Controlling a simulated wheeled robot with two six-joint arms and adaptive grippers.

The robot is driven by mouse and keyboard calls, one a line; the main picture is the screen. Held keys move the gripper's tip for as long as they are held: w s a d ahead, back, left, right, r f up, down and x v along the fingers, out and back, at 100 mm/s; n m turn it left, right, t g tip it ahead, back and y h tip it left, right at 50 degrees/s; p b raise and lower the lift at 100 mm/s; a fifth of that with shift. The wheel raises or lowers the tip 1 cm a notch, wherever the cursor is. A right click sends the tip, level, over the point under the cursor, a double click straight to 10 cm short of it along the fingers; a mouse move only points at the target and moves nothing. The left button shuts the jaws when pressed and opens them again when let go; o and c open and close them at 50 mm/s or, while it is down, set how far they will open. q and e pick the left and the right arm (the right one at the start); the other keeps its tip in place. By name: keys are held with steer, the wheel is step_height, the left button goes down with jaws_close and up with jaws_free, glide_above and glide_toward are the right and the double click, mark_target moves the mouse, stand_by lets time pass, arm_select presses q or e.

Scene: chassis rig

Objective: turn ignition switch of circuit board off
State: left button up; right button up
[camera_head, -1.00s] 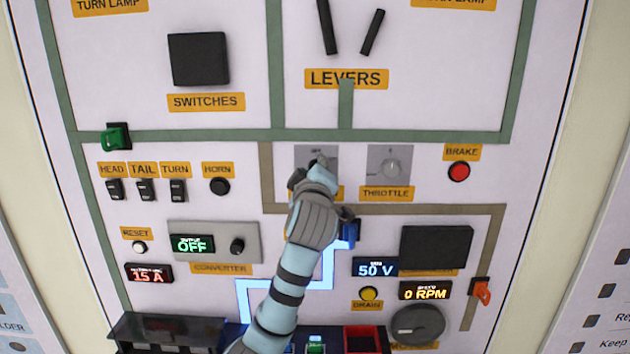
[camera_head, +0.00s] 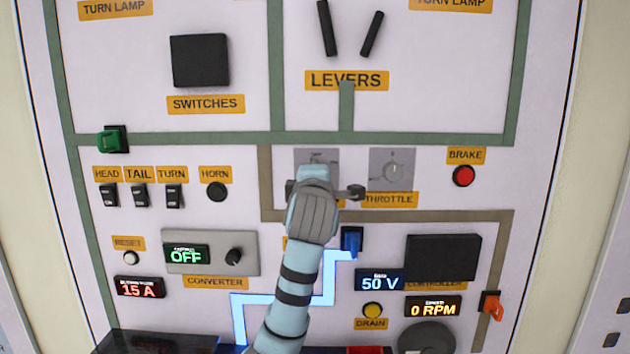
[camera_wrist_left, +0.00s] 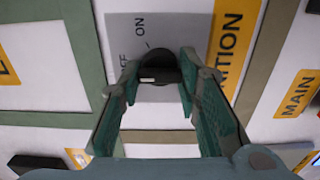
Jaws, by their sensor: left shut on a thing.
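The ignition switch is a grey plate (camera_head: 316,156) with a knob; in the head view my gripper hides the knob. In the left wrist view the round black knob (camera_wrist_left: 160,64) sits on the grey plate (camera_wrist_left: 185,28), marked ON and a partly hidden OFF, beside an orange label (camera_wrist_left: 233,40). My left gripper (camera_head: 318,176) is over the switch. In the wrist view its two green-padded fingertips (camera_wrist_left: 158,78) are on either side of the knob, shut on it. A small pale mark shows on the knob's near side. My right gripper is not in view.
A blue switch (camera_head: 352,240) is below right, near a lit blue line. The red brake button (camera_head: 463,176) and black horn button (camera_head: 217,191) are farther out. The converter display (camera_head: 187,255) reads OFF.

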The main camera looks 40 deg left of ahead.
arm_select(q)
steer(key=shift+f, duration=0.15)
steer(key=o, duration=1)
steer(key=shift+o, duration=0.5)
steer(key=shift+s, duration=0.1)
steer(key=v, duration=1.2)
